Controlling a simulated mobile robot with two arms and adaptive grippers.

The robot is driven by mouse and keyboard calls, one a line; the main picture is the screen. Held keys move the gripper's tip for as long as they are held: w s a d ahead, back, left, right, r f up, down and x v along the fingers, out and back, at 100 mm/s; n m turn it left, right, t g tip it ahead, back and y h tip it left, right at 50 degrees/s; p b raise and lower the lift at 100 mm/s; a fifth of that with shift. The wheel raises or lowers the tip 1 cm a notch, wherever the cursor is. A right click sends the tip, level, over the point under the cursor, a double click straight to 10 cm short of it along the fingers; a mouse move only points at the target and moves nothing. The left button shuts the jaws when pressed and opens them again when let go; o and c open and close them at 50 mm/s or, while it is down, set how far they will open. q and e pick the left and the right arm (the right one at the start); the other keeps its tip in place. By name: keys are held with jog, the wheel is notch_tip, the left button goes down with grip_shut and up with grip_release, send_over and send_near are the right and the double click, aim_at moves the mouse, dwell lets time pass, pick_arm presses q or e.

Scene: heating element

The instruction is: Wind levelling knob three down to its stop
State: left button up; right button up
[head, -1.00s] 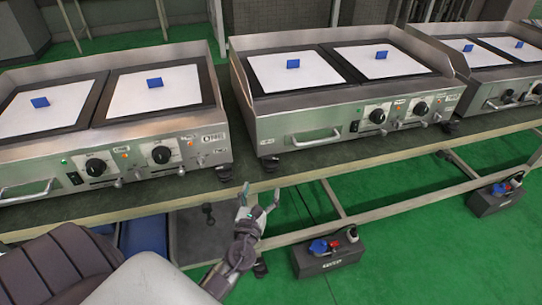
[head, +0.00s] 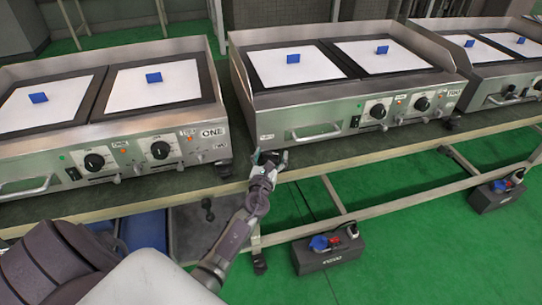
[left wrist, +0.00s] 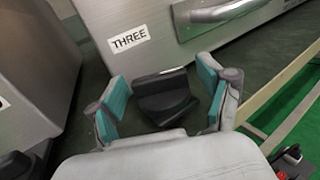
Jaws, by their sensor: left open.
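Levelling knob three is a black knob under the front left corner of the middle griddle (head: 290,105), beside a white THREE label (left wrist: 129,39). The knob (left wrist: 163,97) shows in the left wrist view between the teal-padded fingers of my left gripper (left wrist: 165,80). The fingers stand open on either side of it, with gaps visible. In the head view, my left gripper (head: 268,158) is at the bench's front edge and mostly hides the knob. My right gripper is not in view.
Griddle one (head: 160,120) stands to the left, with another black foot knob (head: 223,171) at its front right corner. A third griddle (head: 500,75) is at the right. The bench edge (head: 350,162) runs below. Dark boxes (head: 328,252) sit on the green floor.

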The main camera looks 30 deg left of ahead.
pick_arm(q)
jog(key=c, duration=1.2)
jog(key=shift+d+r+n+g+y+p, duration=0.1)
jog(key=shift+r+n+g+y+p, duration=0.1)
jog(key=shift+n+g+y+p, duration=0.75)
jog(key=shift+w+f+n+y+b, duration=0.1)
jog(key=shift+n+y+b, duration=0.35)
jog(key=shift+y, duration=0.4)
jog(key=shift+f+n+g+y, duration=0.1)
jog(key=shift+n+g+y, duration=0.3)
jog(key=shift+y, duration=0.1)
jog(key=shift+n+g+y+b, duration=0.45)
jog(key=shift+n+g+y, duration=0.2)
jog(key=shift+y, duration=0.25)
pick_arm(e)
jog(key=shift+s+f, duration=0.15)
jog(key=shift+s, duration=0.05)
pick_arm(q)
jog(key=o, duration=1.2)
